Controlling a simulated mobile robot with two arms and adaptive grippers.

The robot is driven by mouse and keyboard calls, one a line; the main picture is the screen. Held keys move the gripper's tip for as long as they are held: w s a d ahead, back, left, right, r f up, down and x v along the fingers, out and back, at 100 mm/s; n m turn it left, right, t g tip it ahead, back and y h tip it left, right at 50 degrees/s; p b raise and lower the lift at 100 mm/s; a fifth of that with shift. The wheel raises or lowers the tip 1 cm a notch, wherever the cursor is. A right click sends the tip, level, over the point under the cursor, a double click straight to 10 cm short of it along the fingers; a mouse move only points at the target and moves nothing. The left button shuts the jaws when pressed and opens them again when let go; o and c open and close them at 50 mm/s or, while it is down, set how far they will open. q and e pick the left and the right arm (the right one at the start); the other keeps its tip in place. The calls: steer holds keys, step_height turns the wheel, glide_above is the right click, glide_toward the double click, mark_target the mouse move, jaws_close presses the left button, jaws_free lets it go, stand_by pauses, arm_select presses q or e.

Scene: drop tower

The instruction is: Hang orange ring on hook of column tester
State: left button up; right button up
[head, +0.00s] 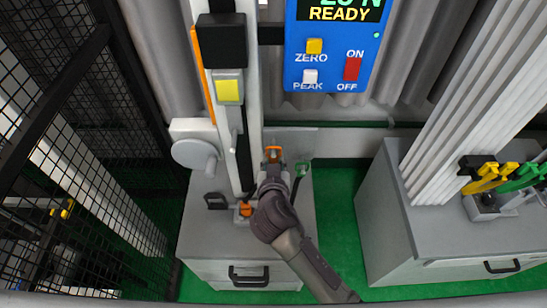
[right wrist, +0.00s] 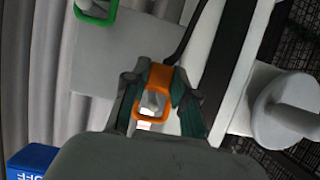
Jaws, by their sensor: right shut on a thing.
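The orange ring (head: 273,152) is held by my right gripper (head: 272,166), in front of the column tester (head: 254,90) and just right of its column. In the right wrist view the orange ring (right wrist: 161,76) is upright between the two dark fingers (right wrist: 158,98), which are shut on it. A small grey metal piece (right wrist: 152,103), possibly the hook, shows through the ring's opening. I cannot tell whether the ring is around it or only in front of it. The hook is not clearly seen in the head view. My left gripper is not in view.
A blue meter box (head: 331,70) reading READY hangs above. A round grey knob (head: 195,155) juts out left of the column. An orange part (head: 246,208) sits at the column's foot. A black mesh fence stands left.

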steer(key=shift+s, duration=2.1)
steer(key=shift+w+d, duration=0.1)
